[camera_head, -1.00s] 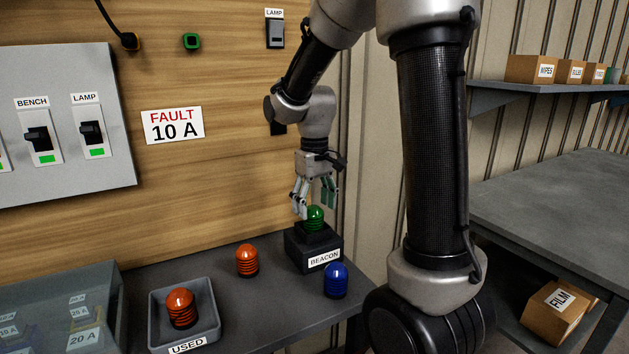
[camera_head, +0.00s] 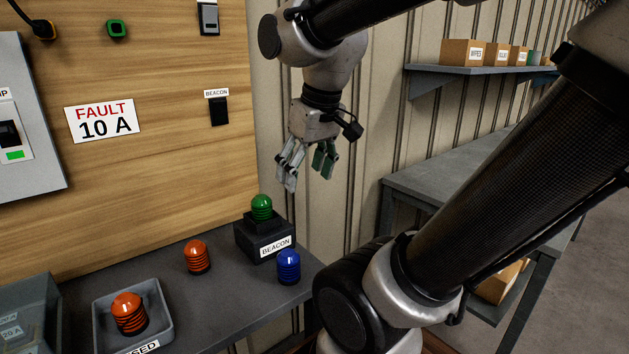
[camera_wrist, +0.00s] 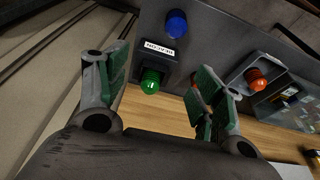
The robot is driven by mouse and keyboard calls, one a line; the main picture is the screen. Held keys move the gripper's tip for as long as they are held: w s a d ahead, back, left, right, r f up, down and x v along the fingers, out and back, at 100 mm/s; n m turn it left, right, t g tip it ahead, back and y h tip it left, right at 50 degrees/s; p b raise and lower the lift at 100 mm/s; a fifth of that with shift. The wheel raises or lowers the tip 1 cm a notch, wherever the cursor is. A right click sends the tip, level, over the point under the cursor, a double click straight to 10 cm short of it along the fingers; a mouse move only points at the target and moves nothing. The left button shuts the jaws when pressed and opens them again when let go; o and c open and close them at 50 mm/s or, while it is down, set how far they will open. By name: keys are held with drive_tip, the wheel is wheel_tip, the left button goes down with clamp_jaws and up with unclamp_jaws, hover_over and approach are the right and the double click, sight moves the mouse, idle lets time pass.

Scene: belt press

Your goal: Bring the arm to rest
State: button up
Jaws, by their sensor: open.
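My gripper (camera_head: 306,168) is open and empty in the head view. It hangs pointing down in front of the ribbed wall, above and to the right of the beacon base (camera_head: 254,245). A green dome (camera_head: 261,207) sits upright on that base. In the wrist view my gripper's fingers (camera_wrist: 160,85) are spread apart, and the green dome (camera_wrist: 151,81) shows between them, some way beyond the fingertips. My upper arm links cross the right side of the head view.
On the bench (camera_head: 225,285) stand a blue dome (camera_head: 289,266) and an orange dome (camera_head: 197,257). A side table (camera_head: 440,178) and shelf (camera_head: 480,71) with boxes are at right.

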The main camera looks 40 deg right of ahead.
drive_tip(key=shift+s+d+f+t, duration=0.1)
drive_tip(key=shift+s+f+t, duration=0.25)
drive_tip(key=shift+s, duration=0.55)
drive_tip(key=shift+s+f+t, duration=0.15)
drive_tip(key=shift+s+f, duration=0.3)
drive_tip(key=shift+s, duration=0.4)
drive_tip(key=shift+c, duration=0.3)
